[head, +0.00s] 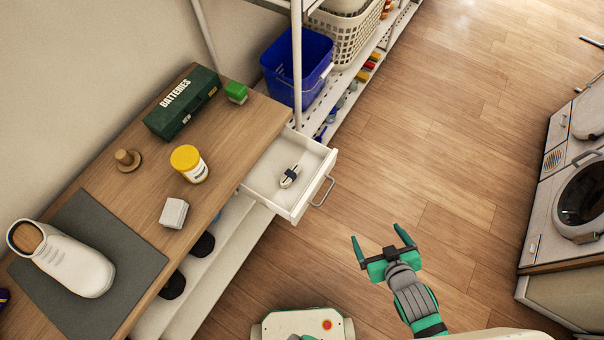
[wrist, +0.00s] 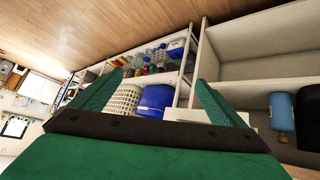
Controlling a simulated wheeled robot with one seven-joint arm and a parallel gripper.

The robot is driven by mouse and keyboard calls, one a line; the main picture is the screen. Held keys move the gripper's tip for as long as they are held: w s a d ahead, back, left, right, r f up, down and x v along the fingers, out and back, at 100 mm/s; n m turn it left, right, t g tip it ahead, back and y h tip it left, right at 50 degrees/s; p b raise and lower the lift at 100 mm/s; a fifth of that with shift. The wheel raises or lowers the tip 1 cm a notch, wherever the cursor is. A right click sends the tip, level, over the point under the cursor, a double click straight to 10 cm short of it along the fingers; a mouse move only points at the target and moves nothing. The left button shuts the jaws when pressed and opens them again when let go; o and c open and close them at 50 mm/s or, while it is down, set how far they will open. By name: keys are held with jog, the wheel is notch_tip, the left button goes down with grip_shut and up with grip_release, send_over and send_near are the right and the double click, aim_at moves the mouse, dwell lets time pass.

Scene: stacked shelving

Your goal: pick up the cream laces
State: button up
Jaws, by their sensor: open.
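A small cream bundle with a dark band, which looks like the cream laces (head: 289,177), lies in the open white drawer (head: 294,213) in the head view. My gripper (head: 384,244) is open and empty over the floor, to the right of and below the drawer in the picture, apart from it. In the wrist view the two green fingers (wrist: 160,92) are spread with nothing between them that they touch. I cannot make out the laces in the wrist view.
The wooden bench top holds a white shoe (head: 68,256) on a grey mat (head: 130,262), a yellow-lidded jar (head: 190,165), a white box (head: 174,212), and a batteries box (head: 182,103). A blue bin (head: 285,66) stands behind the drawer. Floor between drawer and washing machine (head: 578,200) is clear.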

aim_at(290, 173)
jog(key=w+d+r+g, duration=0.15)
jog(key=w+r, duration=0.25)
jog(key=w, duration=0.7)
jog(key=w+d+r+g, duration=0.15)
jog(key=w+r, duration=0.25)
jog(key=w, duration=0.7)
jog(key=w+a+r+m, duration=0.1)
jog(key=w+a+r, duration=0.4)
jog(key=w+r, duration=0.15)
jog(key=a+n+g, duration=0.1)
jog(key=a, duration=0.2)
jog(key=a+n+g, duration=0.1)
jog(key=a, duration=0.3)
jog(key=a+f+n+y, duration=0.1)
jog(key=a, duration=0.3)
jog(key=shift+s+g, duration=0.1)
jog(key=shift+g, duration=0.3)
jog(key=s+a+n+g+h, duration=0.1)
jog(key=s+a+n+g, duration=0.35)
jog(key=a, duration=0.65)
jog(key=shift+n+t, duration=0.45)
jog(key=shift+t, duration=0.2)
jog(key=f, duration=0.3)
jog(key=s+f, duration=0.1)
jog(key=f, duration=0.3)
jog(key=s+f, duration=0.1)
jog(key=f, duration=0.3)
jog(key=shift+s+a+f, duration=0.1)
jog(key=shift+f, duration=0.05)
jog(key=c, duration=1.1)
